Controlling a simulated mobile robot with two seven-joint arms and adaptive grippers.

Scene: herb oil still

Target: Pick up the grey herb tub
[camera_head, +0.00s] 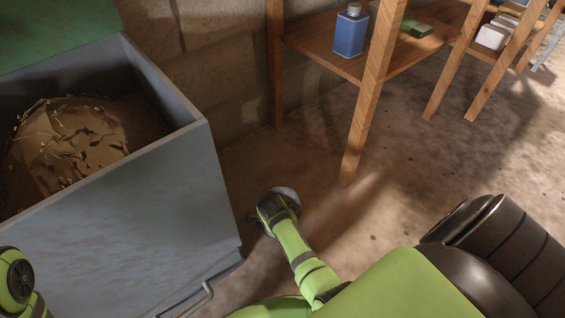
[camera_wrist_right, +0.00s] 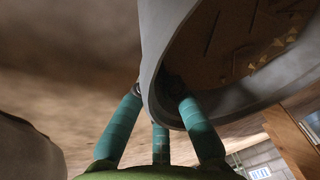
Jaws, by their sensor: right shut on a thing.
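The grey herb tub (camera_wrist_right: 152,40) fills the upper right of the right wrist view, close up and seen partly into its opening. Its inside is brown with a few pale dry bits. My right gripper (camera_wrist_right: 155,92) has teal fingers shut on the tub's wall at the near rim. One finger reaches inside the rim, and another lies on the outer side. I cannot make out the tub or the right gripper's fingers in the head view.
A large grey-blue bin (camera_head: 150,215) with a heap of dry herb (camera_head: 68,140) stands at the left. A wooden shelf (camera_head: 335,50) bears a blue bottle (camera_head: 350,32) and a green item (camera_head: 415,27). White items (camera_head: 493,36) sit farther right. Floor (camera_head: 420,165) is open at right.

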